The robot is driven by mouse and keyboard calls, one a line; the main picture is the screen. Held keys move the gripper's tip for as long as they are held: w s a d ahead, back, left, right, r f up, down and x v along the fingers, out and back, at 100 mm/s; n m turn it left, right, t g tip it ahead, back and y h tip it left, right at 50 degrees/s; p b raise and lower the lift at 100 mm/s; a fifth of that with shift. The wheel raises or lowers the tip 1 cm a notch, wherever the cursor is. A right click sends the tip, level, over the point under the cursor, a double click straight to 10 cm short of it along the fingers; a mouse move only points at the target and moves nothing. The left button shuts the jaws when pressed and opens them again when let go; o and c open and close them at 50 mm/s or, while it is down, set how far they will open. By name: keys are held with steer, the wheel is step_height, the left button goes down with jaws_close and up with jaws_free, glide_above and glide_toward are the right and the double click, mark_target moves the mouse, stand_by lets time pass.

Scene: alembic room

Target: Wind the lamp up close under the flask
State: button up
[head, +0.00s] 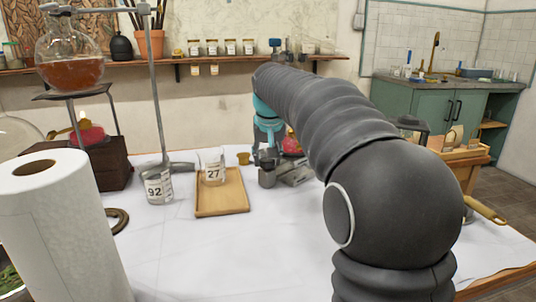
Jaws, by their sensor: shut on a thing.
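A round flask (68,62) of orange-brown liquid stands on a tripod at the left. A red lamp (87,133) sits below it on a dark wooden box (112,165), with a clear gap between them. A second red lamp (292,143) shows partly behind my arm, above a low metal jack (296,174). My gripper (267,164) is small and dark, pointing down at the jack's left side. It appears shut on the jack's knob, but the contact is hard to see. My arm hides whatever stands above the second lamp.
A paper roll (60,235) stands at the front left. A beaker marked 92 (158,186) stands beside a wooden tray (222,205), which bears a beaker marked 27 (213,170). A metal stand rod (156,90) rises nearby. The white table's front middle is clear.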

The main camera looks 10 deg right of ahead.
steer(key=m, duration=0.2)
steer(key=m+h, duration=0.1)
steer(key=m, duration=0.1)
steer(key=m+h, duration=0.1)
steer(key=m, duration=0.1)
steer(key=shift+w+a+m+g, duration=0.1)
steer(key=shift+a+m+g, duration=0.2)
steer(key=shift+g, duration=0.1)
steer(key=m+h, duration=0.1)
steer(key=m, duration=0.1)
steer(key=m+g, duration=0.1)
steer(key=m, duration=0.2)
steer(key=shift+w+g+h, duration=0.1)
steer(key=shift+g+h, duration=0.2)
steer(key=shift+h, duration=0.1)
steer(key=shift+m, duration=0.3)
steer(key=o, duration=0.9)
steer(key=shift+c, duration=0.2)
steer(key=v, duration=1.2)
steer(key=shift+w, duration=0.1)
